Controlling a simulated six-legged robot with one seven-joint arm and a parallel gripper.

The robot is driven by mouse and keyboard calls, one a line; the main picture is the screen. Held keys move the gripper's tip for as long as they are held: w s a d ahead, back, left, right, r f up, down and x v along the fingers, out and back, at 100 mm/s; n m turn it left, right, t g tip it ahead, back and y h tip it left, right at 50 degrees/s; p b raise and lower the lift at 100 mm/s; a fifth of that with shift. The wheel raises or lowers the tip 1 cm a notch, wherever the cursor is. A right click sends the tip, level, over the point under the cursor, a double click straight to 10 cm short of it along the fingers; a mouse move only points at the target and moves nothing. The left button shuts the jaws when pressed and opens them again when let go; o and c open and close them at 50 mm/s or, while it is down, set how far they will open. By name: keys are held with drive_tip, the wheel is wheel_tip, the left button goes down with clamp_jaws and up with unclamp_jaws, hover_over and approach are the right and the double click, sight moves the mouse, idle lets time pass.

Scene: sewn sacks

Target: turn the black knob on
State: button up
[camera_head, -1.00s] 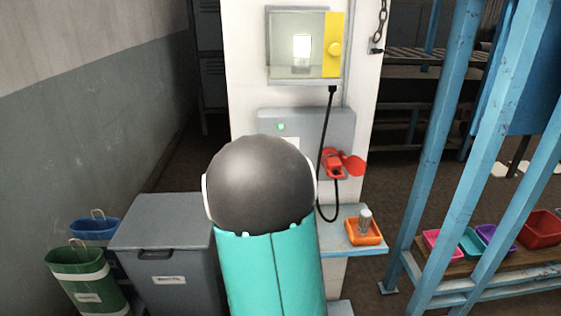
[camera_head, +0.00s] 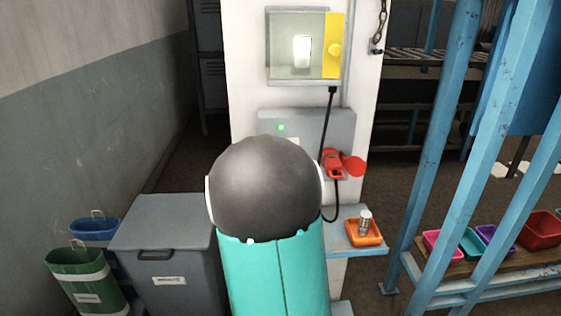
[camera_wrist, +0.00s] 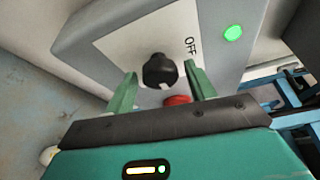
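The black knob (camera_wrist: 160,71) sits on a white plate on the grey control box, with the word OFF (camera_wrist: 190,46) printed beside it. A green light (camera_wrist: 233,33) glows on the box. My gripper (camera_wrist: 160,88) is open, with one green finger on each side of the knob and gaps showing between fingers and knob. In the head view the grey box (camera_head: 335,124) and its green light (camera_head: 281,128) show on the white pillar. There my own arm hides the knob and my gripper.
A red plug (camera_head: 334,165) with a black cable sits at the box's right. A red part (camera_wrist: 178,100) shows below the knob. An orange tray (camera_head: 364,236) holding a metal cylinder (camera_head: 365,221) stands on a blue shelf. A glass-fronted case (camera_head: 297,45) hangs above.

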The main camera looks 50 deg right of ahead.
idle(0.3)
drive_tip(key=v, duration=1.3)
drive_tip(key=shift+a, duration=0.35)
drive_tip(key=shift+s, duration=0.15)
drive_tip(key=w+a+r+n+t+y, duration=0.1)
drive_tip(key=w+a+n+t+y, duration=0.2)
drive_tip(key=a+n, duration=0.35)
drive_tip(key=w+a+n+t+y, duration=0.2)
drive_tip(key=a+n+y, duration=0.3)
drive_tip(key=a, duration=0.3)
drive_tip(key=w+a+r+n+t+y, duration=0.1)
drive_tip(key=w+a+n+t+y, duration=0.2)
drive_tip(key=a+n, duration=0.4)
drive_tip(key=s+a+f+n+g+y, duration=0.1)
drive_tip(key=s+a+n+g+y, duration=0.3)
drive_tip(key=s+a+n+y, duration=0.45)
drive_tip(key=s+a+f+n+g+h, duration=0.2)
drive_tip(key=s+a+n+g+h, duration=0.1)
drive_tip(key=s+n, duration=0.4)
drive_tip(key=shift+s+a+f+g, duration=0.3)
drive_tip(key=shift+s+a+g, duration=0.2)
drive_tip(key=shift+s+a, duration=0.6)
